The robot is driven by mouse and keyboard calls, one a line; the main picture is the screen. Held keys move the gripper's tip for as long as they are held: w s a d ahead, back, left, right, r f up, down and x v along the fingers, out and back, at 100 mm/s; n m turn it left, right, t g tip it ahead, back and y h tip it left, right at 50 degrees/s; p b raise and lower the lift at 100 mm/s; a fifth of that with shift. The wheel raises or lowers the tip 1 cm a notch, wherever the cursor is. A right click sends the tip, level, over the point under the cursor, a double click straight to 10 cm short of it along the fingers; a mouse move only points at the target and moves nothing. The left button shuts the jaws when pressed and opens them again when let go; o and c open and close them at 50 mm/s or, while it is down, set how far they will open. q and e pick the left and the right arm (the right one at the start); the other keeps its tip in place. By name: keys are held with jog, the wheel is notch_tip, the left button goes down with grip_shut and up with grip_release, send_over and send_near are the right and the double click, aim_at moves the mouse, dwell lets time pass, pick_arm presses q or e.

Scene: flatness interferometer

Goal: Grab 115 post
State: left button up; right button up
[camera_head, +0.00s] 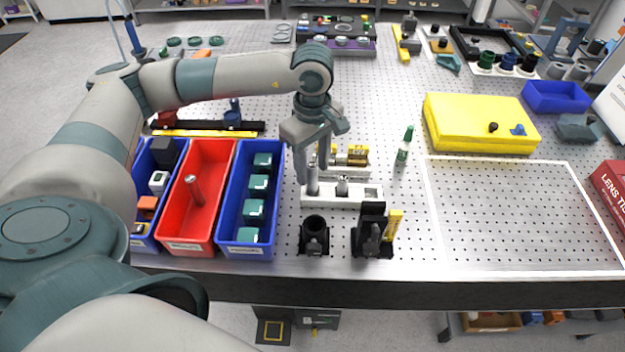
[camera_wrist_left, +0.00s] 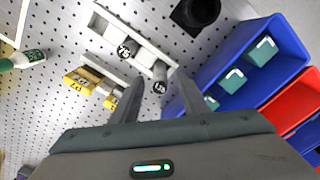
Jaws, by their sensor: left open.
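A white rack (camera_head: 362,196) stands on the perforated table with two grey posts in it. The left one, the 115 post (camera_head: 312,184), shows its dark round top in the wrist view (camera_wrist_left: 159,87), where the label looks like 115. The other post (camera_head: 343,187) is labelled 75 in the wrist view (camera_wrist_left: 123,50). My left gripper (camera_head: 312,168) is open and points down over the 115 post. In the wrist view its fingers lie on either side of that post's top, with no clear contact. My right gripper is not in view.
Black holders (camera_head: 314,240) stand in front. Yellow-labelled parts (camera_head: 357,156) sit just behind. A green bottle (camera_head: 405,147) stands to the right.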

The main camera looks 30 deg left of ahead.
pick_arm(q)
jog(key=shift+c, duration=0.6)
grip_shut()
jog(key=shift+r, duration=0.1)
dwell(0.6)
